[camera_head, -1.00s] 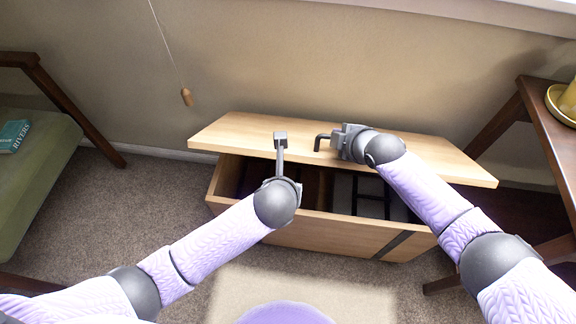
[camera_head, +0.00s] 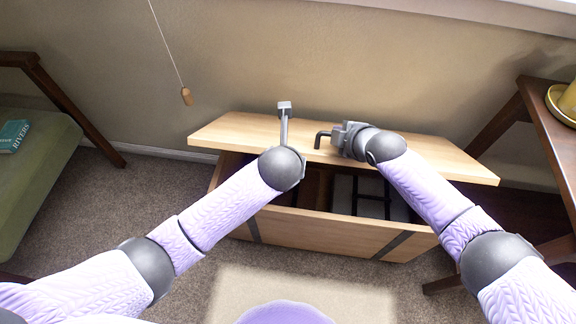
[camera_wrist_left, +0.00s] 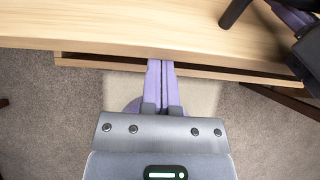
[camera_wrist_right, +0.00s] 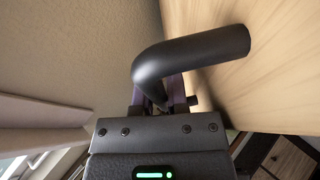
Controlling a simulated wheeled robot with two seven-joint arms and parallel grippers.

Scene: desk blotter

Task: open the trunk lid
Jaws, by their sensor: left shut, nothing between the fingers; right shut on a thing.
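The wooden trunk (camera_head: 320,233) stands against the wall with its pale wood lid (camera_head: 230,133) partly raised. The dark inside shows through the gap at the front. A dark bent handle (camera_head: 319,137) is on the lid; it also shows large in the right wrist view (camera_wrist_right: 195,55). My right gripper (camera_head: 340,138) is shut on this handle. My left gripper (camera_head: 284,106) is shut and empty, over the lid left of the handle. In the left wrist view its fingers (camera_wrist_left: 161,85) are together by the lid's edge (camera_wrist_left: 110,40); contact cannot be told.
A wooden pull on a cord (camera_head: 186,96) hangs at the wall. A green-cushioned seat (camera_head: 45,170) with a book (camera_head: 14,135) is at left. A dark wooden table (camera_head: 548,130) with a yellow dish stands close at right. A pale rug (camera_head: 240,290) lies in front.

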